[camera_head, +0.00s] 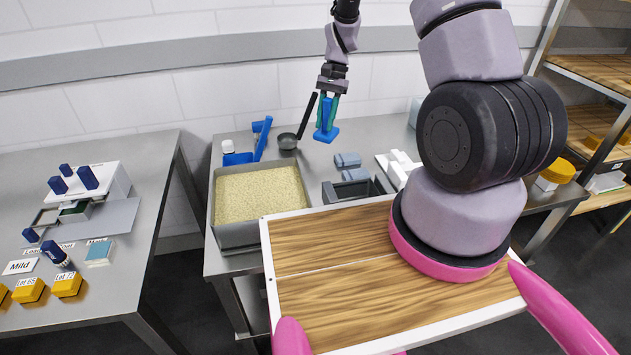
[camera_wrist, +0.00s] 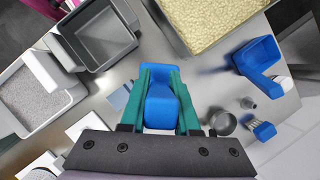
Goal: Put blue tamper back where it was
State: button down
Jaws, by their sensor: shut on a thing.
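The blue tamper (camera_head: 325,133) hangs upright in my gripper (camera_head: 329,93) with its flat foot downward, above the back of the steel table (camera_head: 222,262). In the wrist view the tamper (camera_wrist: 160,104) sits between the two teal fingers of my gripper (camera_wrist: 160,72), which are shut on it. The tamper appears apart from the table, but its exact height is hard to tell. Which spot it came from cannot be told from these frames.
A vat of curd (camera_head: 226,232) stands left of the tamper.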

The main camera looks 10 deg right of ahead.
jog(key=m, duration=0.1)
jog(key=a+m, duration=0.1)
jog(key=a+m+t+y, duration=0.1)
jog(key=m, duration=0.1)
jog(key=shift+w+a+f, duration=0.25)
jog(key=shift+f, duration=0.15)
jog(key=shift+w+a+f+m+t+y, duration=0.1)
jog(key=shift+w+a+f+m+t, duration=0.2)
jog(key=shift+f+m, duration=1.6)
jog(key=shift+w+a+f+m+t+y, duration=0.1)
jog(key=shift+w+f+t, duration=0.25)
jog(key=shift+f, duration=3.25)
jog(key=shift+w+a+f+m+t+y, duration=0.15)
jog(key=shift+f+m+t, duration=0.6)
jog(key=shift+f, duration=2)
jog(key=shift+f+m+g, duration=0.1)
jog(key=shift+m+g, duration=0.15)
jog(key=shift+g, duration=0.05)
jog(key=c, duration=0.6)
grip_release()
jog(key=shift+c, duration=0.2)
